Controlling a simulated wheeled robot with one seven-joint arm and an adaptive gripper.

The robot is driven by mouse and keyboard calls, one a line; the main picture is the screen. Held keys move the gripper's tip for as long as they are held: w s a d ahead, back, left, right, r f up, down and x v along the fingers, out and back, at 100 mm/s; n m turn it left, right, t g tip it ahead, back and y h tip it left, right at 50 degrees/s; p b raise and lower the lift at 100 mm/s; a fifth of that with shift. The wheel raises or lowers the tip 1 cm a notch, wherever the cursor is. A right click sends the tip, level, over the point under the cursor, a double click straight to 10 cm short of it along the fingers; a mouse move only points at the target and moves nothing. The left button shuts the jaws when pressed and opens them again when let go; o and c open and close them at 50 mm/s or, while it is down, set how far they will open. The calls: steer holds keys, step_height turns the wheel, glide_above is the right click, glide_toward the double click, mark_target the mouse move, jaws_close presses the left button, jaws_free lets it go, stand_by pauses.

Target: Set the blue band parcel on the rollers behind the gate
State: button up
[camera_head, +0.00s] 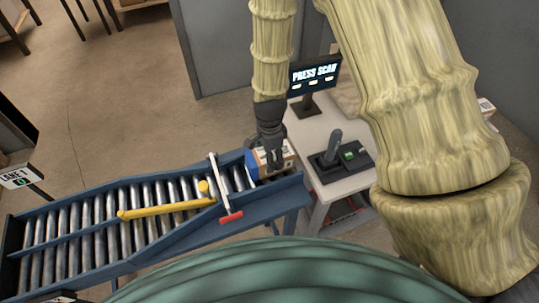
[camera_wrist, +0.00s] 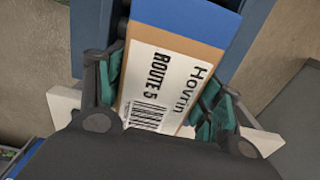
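The blue band parcel (camera_head: 288,156) is a brown box with a blue band and a white label. It is at the right end of the roller conveyor, right of the gate; I cannot tell if it bears on the rollers. My gripper (camera_head: 271,155) points down over it. In the wrist view the parcel (camera_wrist: 170,55) lies between the teal finger pads of my gripper (camera_wrist: 160,95), which appear to press its sides. Its label reads "Hovrin" and "ROUTE 5". The gate (camera_head: 215,172) is a pale bar with a red end across the rollers (camera_head: 100,222).
A yellow diverter bar (camera_head: 165,209) lies slantwise over the rollers left of the gate. A pale table (camera_head: 340,185) right of the conveyor holds a scanner stand (camera_head: 335,150) and a "PRESS SCAN" screen (camera_head: 314,74). A "LANE 1" sign (camera_head: 20,176) stands at far left.

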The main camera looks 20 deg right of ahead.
steer(key=o, duration=0.4)
steer(key=shift+c, duration=0.2)
step_height(320, 180, up, 12)
stand_by(0.6)
